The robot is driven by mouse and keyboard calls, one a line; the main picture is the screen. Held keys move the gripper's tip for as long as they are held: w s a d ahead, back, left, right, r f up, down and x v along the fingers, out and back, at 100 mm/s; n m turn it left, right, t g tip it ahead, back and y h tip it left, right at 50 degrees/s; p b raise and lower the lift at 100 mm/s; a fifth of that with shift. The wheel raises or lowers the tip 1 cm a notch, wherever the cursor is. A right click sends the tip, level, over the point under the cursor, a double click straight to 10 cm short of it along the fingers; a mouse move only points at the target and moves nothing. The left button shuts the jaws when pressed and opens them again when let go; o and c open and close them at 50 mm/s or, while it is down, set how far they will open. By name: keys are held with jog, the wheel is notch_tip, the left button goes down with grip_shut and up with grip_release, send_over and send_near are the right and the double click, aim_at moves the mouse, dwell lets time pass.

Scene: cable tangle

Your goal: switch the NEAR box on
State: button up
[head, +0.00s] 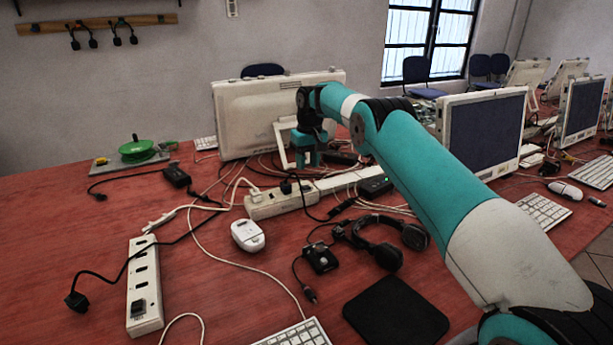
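The near box is a long white power strip (146,272) lying on the red table at the front left. It has several dark sockets and a dark switch (138,308) at its front end. I cannot tell the switch's position. A second white power strip (272,205) lies farther back near the middle, with plugs in it. My gripper (307,160) is teal and points down above the back middle of the table, in front of a white monitor. It is well apart from the near box, behind and to its right. Its fingers are too small to tell open or shut.
Many cables cross the table. A black plug (77,301) lies left of the near box. A white mouse (248,235), headphones (388,245), a black pad (396,312) and a green reel (137,148) lie around. The left front of the red table (45,250) is mostly clear.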

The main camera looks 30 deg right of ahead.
notch_tip(320, 180, up, 11)
jog(key=p, duration=0.8)
jog(key=shift+d+f+p, duration=0.15)
jog(key=shift+d+p, duration=0.15)
jog(key=shift+d, duration=0.05)
jog(key=s+a+r+n, duration=0.2)
jog(key=s+a+r, duration=0.4)
jog(key=a+r, duration=0.45)
jog(key=s+a+r+n+y, duration=0.1)
jog(key=s+a+r, duration=0.1)
jog(key=s+a, duration=0.3)
jog(key=s+a+r+n+y, duration=0.1)
jog(key=s+a+r, duration=0.2)
jog(key=s, duration=0.5)
jog(key=s+a+f+n, duration=0.1)
jog(key=s+a, duration=0.1)
jog(key=s, duration=1.2)
jog(key=s+a+f+n+y, duration=0.1)
jog(key=s+a+n, duration=0.1)
jog(key=s, duration=1.2)
jog(key=shift+a+f, duration=0.25)
jog(key=shift+f, duration=0.1)
jog(key=shift+s, duration=0.1)
